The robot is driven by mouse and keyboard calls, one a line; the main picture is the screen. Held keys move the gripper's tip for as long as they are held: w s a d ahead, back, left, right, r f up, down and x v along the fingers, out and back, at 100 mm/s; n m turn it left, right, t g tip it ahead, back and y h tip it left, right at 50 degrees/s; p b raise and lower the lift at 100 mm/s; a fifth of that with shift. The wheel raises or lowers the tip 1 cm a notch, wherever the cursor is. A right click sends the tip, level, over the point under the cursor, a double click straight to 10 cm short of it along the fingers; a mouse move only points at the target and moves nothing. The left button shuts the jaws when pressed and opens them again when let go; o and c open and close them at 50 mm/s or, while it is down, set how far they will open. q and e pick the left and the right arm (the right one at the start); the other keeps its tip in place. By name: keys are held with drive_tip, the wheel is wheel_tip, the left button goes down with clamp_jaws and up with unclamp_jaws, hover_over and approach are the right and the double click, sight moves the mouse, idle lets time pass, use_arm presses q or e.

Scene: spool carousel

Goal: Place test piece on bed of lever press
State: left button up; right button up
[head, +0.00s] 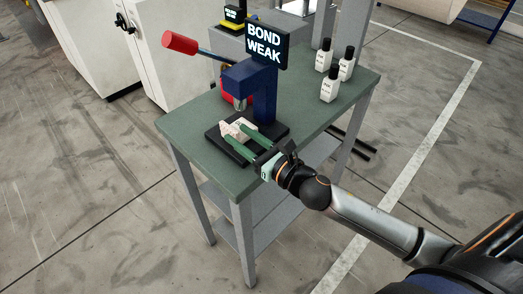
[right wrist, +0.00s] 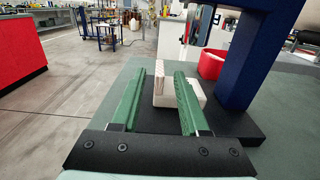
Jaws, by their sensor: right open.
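The lever press (head: 262,95) is dark blue with a red-handled lever, and its black bed (head: 214,134) rests on the green table. The cream test piece (head: 230,128) is on the bed, under the press head; it also shows in the right wrist view (right wrist: 201,91). My right gripper (head: 235,130) has long green fingers and is open at the test piece. In the right wrist view its fingers (right wrist: 158,88) are spread; part of the piece shows between them and part beyond the right finger, which hides some of it. I cannot tell if they touch it. My left gripper is not in view.
A sign reading "BOND WEAK" (head: 264,44) stands above the press. Several white bottles with black caps (head: 330,84) stand at the table's back right. A red round container (right wrist: 211,64) sits behind the press. The green table top (head: 185,116) is clear at left.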

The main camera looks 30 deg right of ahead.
drive_tip(key=b+v, duration=0.1)
drive_tip(key=v, duration=0.6)
drive_tip(key=shift+s, duration=0.2)
